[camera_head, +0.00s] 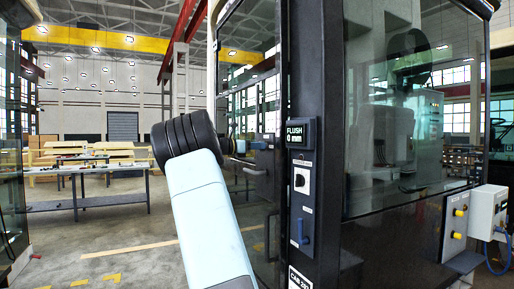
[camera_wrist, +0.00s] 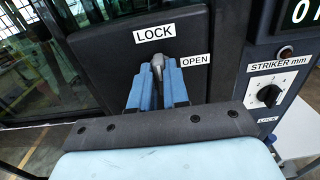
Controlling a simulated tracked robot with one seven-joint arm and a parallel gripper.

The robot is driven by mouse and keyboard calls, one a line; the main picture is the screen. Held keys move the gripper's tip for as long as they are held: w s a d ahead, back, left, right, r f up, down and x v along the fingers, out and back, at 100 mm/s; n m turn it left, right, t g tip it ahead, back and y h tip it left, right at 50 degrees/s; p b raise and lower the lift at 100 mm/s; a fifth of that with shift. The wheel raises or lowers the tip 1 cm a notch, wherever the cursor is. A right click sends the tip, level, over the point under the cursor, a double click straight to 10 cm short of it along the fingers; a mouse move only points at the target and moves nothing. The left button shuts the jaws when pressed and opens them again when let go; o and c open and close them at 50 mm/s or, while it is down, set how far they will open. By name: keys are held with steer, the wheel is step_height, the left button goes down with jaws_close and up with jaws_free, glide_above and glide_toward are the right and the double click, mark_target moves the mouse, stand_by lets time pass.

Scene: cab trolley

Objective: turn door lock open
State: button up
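The door lock is a small grey lever (camera_wrist: 157,65) on a dark door panel (camera_wrist: 105,60). It points up toward the LOCK label, and the OPEN label is to its right. My gripper (camera_wrist: 158,85) has its blue fingers on either side of the lever, close together, with little or no gap visible. The fingers partly hide the lever's lower part. In the head view, the cab door (camera_head: 258,215) is a dark frame with glass, and my pale blue arm reaches up to its left edge. The door looks closed or nearly closed against the post.
The post (camera_head: 318,150) right of the door carries a display (camera_head: 302,133) reading FLUSH 0 mm, a dial (camera_head: 302,178) and a blue handle (camera_head: 303,232). A grey box (camera_head: 488,212) with a blue cable is further right. Open floor and a workbench (camera_head: 90,200) lie left.

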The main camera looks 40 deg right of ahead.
jaws_close()
steer(key=shift+m, duration=0.4)
steer(key=m, duration=1.6)
steer(key=shift+s+a+f+m, duration=0.1)
steer(key=shift+f+m, duration=0.15)
steer(key=shift+m, duration=0.15)
steer(key=shift+f, duration=0.1)
steer(key=o, duration=0.5)
jaws_free()
steer(key=shift+m, duration=0.3)
steer(key=shift+o, duration=0.2)
